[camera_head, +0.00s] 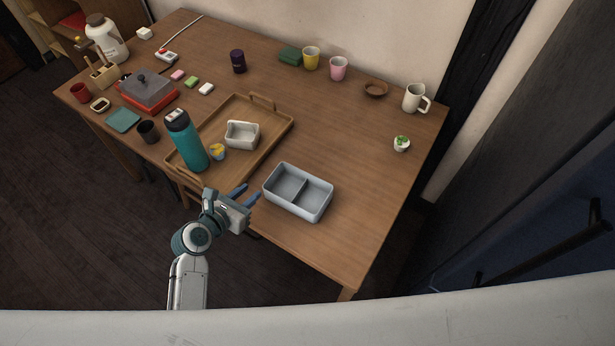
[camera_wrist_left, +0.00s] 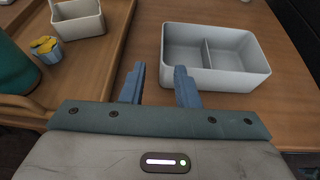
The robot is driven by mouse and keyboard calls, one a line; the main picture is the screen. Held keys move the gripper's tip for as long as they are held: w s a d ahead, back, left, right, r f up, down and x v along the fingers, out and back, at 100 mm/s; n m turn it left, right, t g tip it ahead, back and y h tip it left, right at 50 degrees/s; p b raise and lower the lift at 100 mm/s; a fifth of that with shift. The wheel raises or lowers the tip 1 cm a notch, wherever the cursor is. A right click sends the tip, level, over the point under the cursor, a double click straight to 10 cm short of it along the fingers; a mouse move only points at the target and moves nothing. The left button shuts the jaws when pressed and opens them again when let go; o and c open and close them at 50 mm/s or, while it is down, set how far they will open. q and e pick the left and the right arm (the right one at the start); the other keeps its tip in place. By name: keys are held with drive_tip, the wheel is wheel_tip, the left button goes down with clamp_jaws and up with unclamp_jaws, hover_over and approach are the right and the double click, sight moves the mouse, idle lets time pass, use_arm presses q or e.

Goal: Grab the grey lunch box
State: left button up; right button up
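The grey lunch box (camera_head: 298,192) is an open rectangular box with one divider, near the front edge of the wooden table. It also shows in the left wrist view (camera_wrist_left: 222,78), at the upper right. My left gripper (camera_head: 247,193) is at the table's front edge, just left of the lunch box. In the left wrist view its two blue fingers (camera_wrist_left: 160,78) are apart with nothing between them. The right finger is close to the box's near left corner; I cannot tell whether it touches. My right gripper is not in view.
A wooden tray (camera_head: 269,145) lies left of the lunch box. It carries a teal bottle (camera_head: 187,142), a white container (camera_head: 242,134) and a small blue-and-yellow cup (camera_head: 217,152). The table right of the lunch box is clear.

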sight(272, 174)
use_arm(q)
drive_tip(key=x, duration=0.4)
drive_tip(key=shift+w+d+r, duration=0.25)
drive_tip(key=shift+w, duration=0.1)
drive_tip(key=shift+s+f+p+x, duration=0.1)
drive_tip(key=shift+p+x, duration=0.1)
drive_tip(key=shift+x, duration=0.95)
drive_tip(key=shift+s+f+p+x, duration=0.1)
drive_tip(key=shift+f+p+x, duration=0.1)
drive_tip(key=shift+x, duration=0.9)
drive_tip(key=shift+f+p+x, duration=0.1)
drive_tip(key=shift+p+x, duration=0.1)
drive_tip(key=shift+x, duration=0.95)
drive_tip(key=shift+r, duration=0.1)
clamp_jaws()
